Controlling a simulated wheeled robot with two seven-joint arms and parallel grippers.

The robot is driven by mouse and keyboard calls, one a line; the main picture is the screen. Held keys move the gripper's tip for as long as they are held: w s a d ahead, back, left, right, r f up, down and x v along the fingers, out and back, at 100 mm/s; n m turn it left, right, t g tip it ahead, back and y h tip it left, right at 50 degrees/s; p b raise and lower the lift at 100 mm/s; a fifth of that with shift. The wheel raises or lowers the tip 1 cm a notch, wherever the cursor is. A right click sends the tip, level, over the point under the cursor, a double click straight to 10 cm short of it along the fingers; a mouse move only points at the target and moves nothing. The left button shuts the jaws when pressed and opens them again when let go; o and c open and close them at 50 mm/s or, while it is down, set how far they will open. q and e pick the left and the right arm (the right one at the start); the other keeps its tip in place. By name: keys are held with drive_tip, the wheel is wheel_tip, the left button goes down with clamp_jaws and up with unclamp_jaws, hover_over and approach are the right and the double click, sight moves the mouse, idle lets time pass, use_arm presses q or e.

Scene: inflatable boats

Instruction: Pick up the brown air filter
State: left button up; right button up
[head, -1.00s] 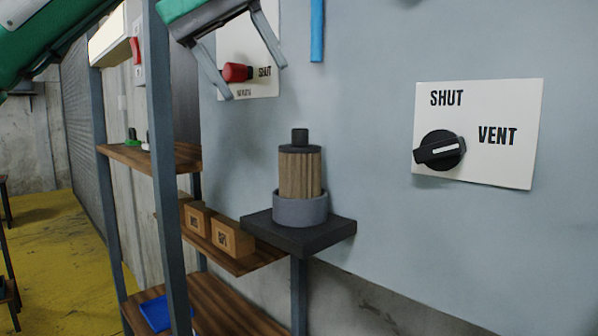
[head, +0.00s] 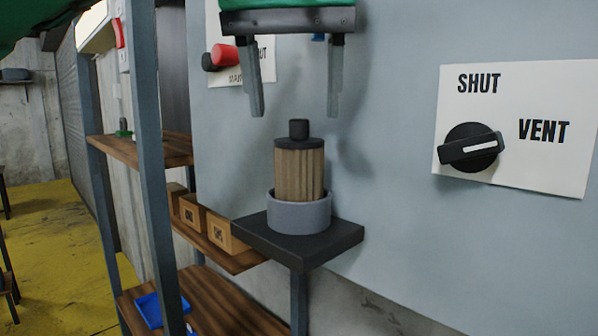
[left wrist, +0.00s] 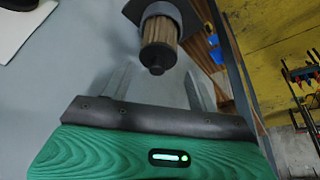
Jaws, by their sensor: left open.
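The brown air filter (head: 299,175) is a ribbed brown cylinder with a dark cap and knob on top. It stands upright in a grey round cup (head: 298,213) on a small dark shelf (head: 335,243) at the wall. My left gripper (head: 294,113) is open and empty, pointing down, with its fingertips around the height of the filter's knob or just above it. In the left wrist view the filter (left wrist: 160,40) lies beyond the open fingers (left wrist: 158,80), with its knob toward the gripper. My right gripper is not in view.
A wall panel with a SHUT/VENT knob (head: 470,148) is on the right. A red knob (head: 224,54) is on a panel behind the left finger. A rack with wooden shelves (head: 165,150), cardboard boxes (head: 220,232) and a blue tray (head: 150,308) stands left.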

sight(299, 140)
use_arm(q)
drive_tip(key=shift+f, duration=0.2)
drive_tip(key=shift+w+f+p, duration=0.1)
drive_tip(key=shift+f+p, duration=0.35)
drive_tip(key=shift+p, duration=0.1)
drive_tip(key=p+x, duration=0.1)
drive_tip(key=x, duration=0.2)
drive_tip(key=shift+w+d+f+p, duration=0.15)
drive_tip(key=shift+w+p, duration=0.1)
drive_tip(key=shift+p, duration=0.15)
drive_tip(key=shift+w+f, duration=0.15)
drive_tip(key=shift+f, duration=0.25)
drive_tip(key=c, duration=0.8)
